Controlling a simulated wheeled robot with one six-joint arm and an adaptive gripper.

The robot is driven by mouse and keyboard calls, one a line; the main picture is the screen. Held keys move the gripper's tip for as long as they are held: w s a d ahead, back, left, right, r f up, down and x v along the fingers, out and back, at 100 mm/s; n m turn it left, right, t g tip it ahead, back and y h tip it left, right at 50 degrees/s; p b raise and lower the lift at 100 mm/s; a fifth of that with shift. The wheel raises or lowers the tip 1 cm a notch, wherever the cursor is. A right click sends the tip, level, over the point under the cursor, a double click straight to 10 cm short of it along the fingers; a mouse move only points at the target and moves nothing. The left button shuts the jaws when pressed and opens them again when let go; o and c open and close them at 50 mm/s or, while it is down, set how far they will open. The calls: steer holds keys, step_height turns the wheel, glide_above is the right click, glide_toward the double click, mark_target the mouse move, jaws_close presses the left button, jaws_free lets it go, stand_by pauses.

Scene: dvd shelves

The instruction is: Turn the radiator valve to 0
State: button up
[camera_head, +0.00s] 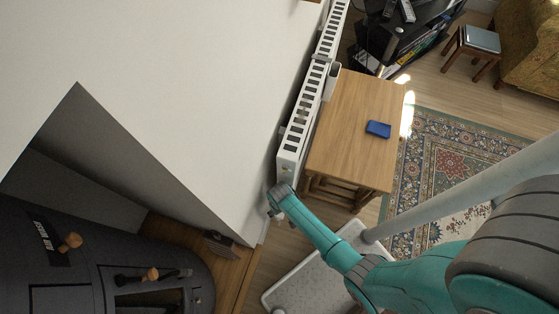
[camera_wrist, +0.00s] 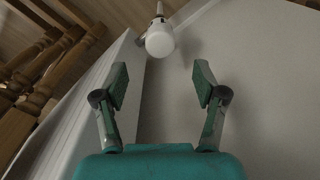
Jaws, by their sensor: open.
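The white radiator valve (camera_wrist: 160,40) shows in the wrist view at the top centre, with a rounded knob and a pipe above it. In the head view it is not visible where my gripper covers the radiator's near end. My gripper (camera_wrist: 160,84) is open, its two teal fingertips apart and nothing between them. The valve lies ahead of the fingertips, roughly centred between them, with no contact seen. In the head view my gripper (camera_head: 275,200) is at the near end of the white radiator (camera_head: 286,172), close to the wall. Any number on the valve is unreadable.
A wooden table (camera_head: 352,115) with a blue object (camera_head: 378,129) stands right beside the radiator. The wall (camera_head: 200,110) is close on the left. A dark stove (camera_head: 90,260) stands at the lower left. A patterned rug (camera_head: 445,160) lies right of the table.

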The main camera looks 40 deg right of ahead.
mark_target(280, 215)
steer(key=shift+w+f, duration=0.1)
steer(key=shift+f, duration=5.3)
steer(key=c, duration=1.2)
steer(key=shift+o, duration=0.2)
steer(key=shift+m, duration=0.8)
steer(key=o, duration=1.2)
steer(key=shift+c, duration=0.2)
